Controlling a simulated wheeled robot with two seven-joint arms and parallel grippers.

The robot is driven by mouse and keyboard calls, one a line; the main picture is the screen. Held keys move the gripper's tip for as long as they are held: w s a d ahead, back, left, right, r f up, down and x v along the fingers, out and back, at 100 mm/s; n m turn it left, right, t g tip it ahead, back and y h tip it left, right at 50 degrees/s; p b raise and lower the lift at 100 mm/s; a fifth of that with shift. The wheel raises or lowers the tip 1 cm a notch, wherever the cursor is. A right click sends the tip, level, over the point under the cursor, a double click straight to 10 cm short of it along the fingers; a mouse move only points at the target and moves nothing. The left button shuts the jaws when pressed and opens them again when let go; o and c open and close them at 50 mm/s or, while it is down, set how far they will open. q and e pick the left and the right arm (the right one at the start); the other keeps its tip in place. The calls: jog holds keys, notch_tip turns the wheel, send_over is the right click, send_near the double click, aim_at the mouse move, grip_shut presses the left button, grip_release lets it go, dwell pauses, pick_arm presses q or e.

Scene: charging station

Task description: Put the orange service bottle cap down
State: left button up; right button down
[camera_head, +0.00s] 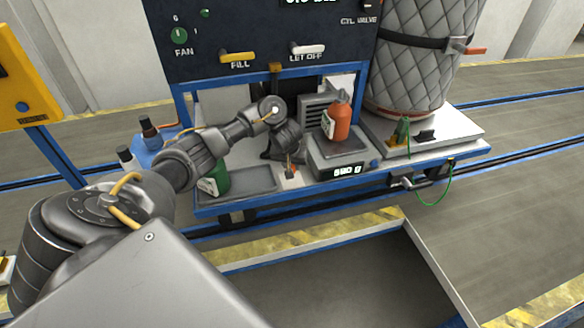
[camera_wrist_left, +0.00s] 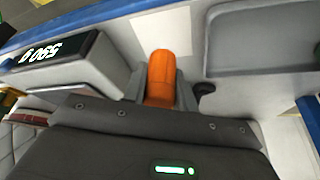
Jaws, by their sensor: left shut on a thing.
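The orange service bottle cap (camera_wrist_left: 161,78) is a small orange cylinder between the two grey fingers of my left gripper (camera_wrist_left: 160,88) in the left wrist view. The gripper is shut on it. In the head view my left gripper (camera_head: 291,170) points down at the front of the bench, between the grey tray and the scale. The cap is mostly hidden there. A light pad lies below the fingers; I cannot tell whether the cap touches it. The orange bottle (camera_head: 338,122) stands upright on the scale (camera_head: 324,169). My right gripper is not in view.
The grey tray (camera_head: 254,183) is left of the gripper, with a green bottle (camera_head: 216,180) at its left end. The scale display (camera_wrist_left: 50,58) is lit. A quilted tank (camera_head: 414,60) stands at right. Dark-capped bottles (camera_head: 149,132) stand at left.

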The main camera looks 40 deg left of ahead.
pick_arm(q)
jog(key=shift+w+a+f, duration=0.25)
jog(key=shift+w+f, duration=0.15)
jog(key=shift+f, duration=0.05)
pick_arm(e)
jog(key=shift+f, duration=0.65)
pick_arm(q)
jog(key=shift+b, duration=0.3)
jog(key=shift+w+f+b, duration=0.1)
jog(key=shift+f+b, duration=0.2)
notch_tip(320, 180, down, 3)
jog(key=shift+a+b, duration=0.15)
jog(key=shift+b, duration=0.4)
jog(key=shift+w, duration=0.1)
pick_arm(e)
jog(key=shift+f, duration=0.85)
pick_arm(q)
jog(key=shift+f, duration=0.2)
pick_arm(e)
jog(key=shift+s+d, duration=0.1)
pick_arm(q)
jog(key=o, duration=1)
jog(key=shift+c, duration=0.2)
